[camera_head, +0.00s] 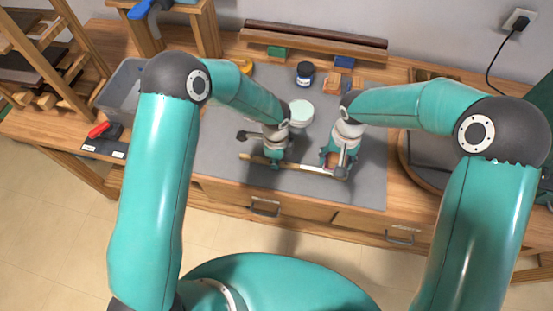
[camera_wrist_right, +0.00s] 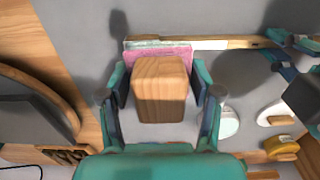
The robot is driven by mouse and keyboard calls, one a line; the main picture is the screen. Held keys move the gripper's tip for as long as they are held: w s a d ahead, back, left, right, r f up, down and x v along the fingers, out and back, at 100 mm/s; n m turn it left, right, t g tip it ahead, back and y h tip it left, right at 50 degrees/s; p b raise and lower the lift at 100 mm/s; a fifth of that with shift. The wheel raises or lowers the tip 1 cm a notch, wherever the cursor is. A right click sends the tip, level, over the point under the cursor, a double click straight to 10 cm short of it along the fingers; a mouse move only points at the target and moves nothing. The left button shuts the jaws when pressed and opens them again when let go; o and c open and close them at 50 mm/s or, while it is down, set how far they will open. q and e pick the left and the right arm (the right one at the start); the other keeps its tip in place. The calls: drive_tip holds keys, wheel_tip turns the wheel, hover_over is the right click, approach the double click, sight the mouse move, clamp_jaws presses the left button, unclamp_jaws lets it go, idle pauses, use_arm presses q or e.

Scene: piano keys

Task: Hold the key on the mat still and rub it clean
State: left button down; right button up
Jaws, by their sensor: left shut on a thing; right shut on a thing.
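The piano key (camera_head: 300,166), a long wooden strip with a white front part, lies on the grey mat (camera_head: 230,138). My left gripper (camera_head: 275,163) is shut on its wooden middle part; it also shows at the right of the wrist view (camera_wrist_right: 290,42). My right gripper (camera_head: 333,164) is shut on a wooden block (camera_wrist_right: 160,88) with a pink and pale layered pad (camera_wrist_right: 165,52) at its far side. The block and pad are at the key's white end and hide part of it. I cannot tell whether the pad touches the key.
A round white-topped container (camera_head: 300,112) stands behind the grippers. A grey bin (camera_head: 121,88) is at left. The mat's front left is clear.

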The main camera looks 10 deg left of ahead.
sight(347, 176)
drive_tip(key=shift+f, duration=1.85)
drive_tip(key=shift+f, duration=0.65)
drive_tip(key=shift+d, duration=0.1)
drive_tip(key=shift+d+r, duration=0.1)
drive_tip(key=shift+d, duration=2.35)
drive_tip(key=shift+a+f, duration=0.15)
drive_tip(key=shift+f, duration=0.05)
drive_tip(key=shift+a+r, duration=0.1)
drive_tip(key=shift+a, duration=2.25)
